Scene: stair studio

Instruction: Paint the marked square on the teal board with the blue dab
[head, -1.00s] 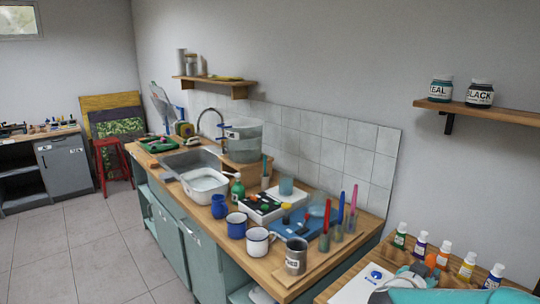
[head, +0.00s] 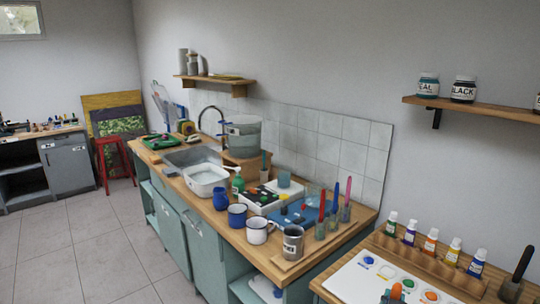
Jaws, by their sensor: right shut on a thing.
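A white palette (head: 348,283) lies on the wooden bench at the lower right. The blue dab (head: 368,260) is at its far left end. My right gripper (head: 390,297) shows only as a small grey part at the bottom edge, over the palette. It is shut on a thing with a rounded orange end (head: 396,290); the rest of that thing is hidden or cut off. The held thing is clear of the blue dab in the picture. I cannot make out the teal board or its marked square. My left gripper is not in view.
Several paint bottles (head: 431,242) stand in a wooden rack behind the palette. A dark-handled tool (head: 520,268) stands at the right. Mugs (head: 259,231) and jars of brushes crowd the sink counter at the left. A shelf (head: 465,108) holds paint jars above.

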